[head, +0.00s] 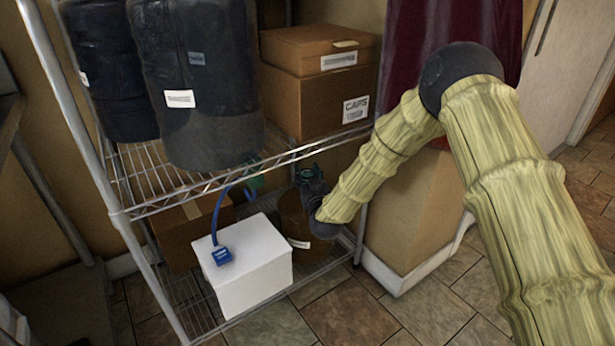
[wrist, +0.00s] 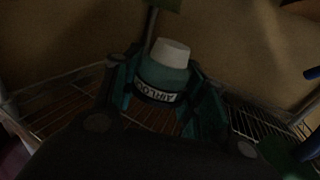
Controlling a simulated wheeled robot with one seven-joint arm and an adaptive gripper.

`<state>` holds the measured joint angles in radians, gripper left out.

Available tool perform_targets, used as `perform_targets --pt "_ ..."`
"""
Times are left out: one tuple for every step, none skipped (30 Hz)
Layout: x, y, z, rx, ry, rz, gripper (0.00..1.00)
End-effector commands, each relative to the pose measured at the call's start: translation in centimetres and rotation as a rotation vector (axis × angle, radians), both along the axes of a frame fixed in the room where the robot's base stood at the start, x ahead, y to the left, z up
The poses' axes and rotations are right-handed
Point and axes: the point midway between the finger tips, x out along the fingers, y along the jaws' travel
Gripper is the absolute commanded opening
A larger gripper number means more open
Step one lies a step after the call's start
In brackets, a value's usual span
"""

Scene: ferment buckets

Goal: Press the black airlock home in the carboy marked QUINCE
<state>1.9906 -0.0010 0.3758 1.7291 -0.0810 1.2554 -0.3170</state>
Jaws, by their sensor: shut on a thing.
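My gripper (head: 310,178) is low at the shelf rack, beside a brown, rounded vessel (head: 292,216) with a small white label too small to read. In the wrist view my gripper (wrist: 165,78) has its teal fingers shut on the airlock (wrist: 160,76). The airlock looks dark teal in the dim light, with a white top and a white label reading "AIRLO". Its lower end is hidden by the gripper. I cannot tell whether it touches the vessel. I cannot make out the name QUINCE anywhere.
A white box (head: 250,278) with a blue block (head: 222,255) and blue tube stands left of the vessel. A cardboard box (head: 190,232) is behind it. The wire shelf above (head: 200,190) holds dark wrapped rolls (head: 205,95) and cartons (head: 312,100), close over my gripper.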

Motion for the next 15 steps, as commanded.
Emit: perform_targets --pt "0.1 0.0 -0.1 0.000 0.000 0.000 0.15" --pt "0.2 0.0 -0.1 0.000 0.000 0.000 0.15" --pt "0.3 0.0 -0.1 0.000 0.000 0.000 0.15" --pt "0.3 0.0 -0.1 0.000 0.000 0.000 0.15" --pt "0.4 0.0 -0.1 0.000 0.000 0.000 0.15" --pt "0.5 0.0 -0.1 0.000 0.000 0.000 0.15" --pt "0.6 0.0 -0.2 0.000 0.000 0.000 0.15" --pt "0.6 0.0 -0.2 0.000 0.000 0.000 0.15" --pt "0.7 0.0 -0.2 0.000 -0.001 0.000 0.15" --pt "0.8 0.0 -0.2 0.000 -0.001 0.000 0.15" --pt "0.8 0.0 -0.2 0.000 -0.001 0.000 0.15" --pt "1.0 0.0 -0.2 0.000 -0.001 0.000 0.15" --pt "1.0 0.0 -0.2 0.000 -0.001 0.000 0.15" --pt "1.1 0.0 -0.2 0.000 -0.001 0.000 0.15" --pt "1.2 0.0 -0.2 0.000 -0.001 0.000 0.15"
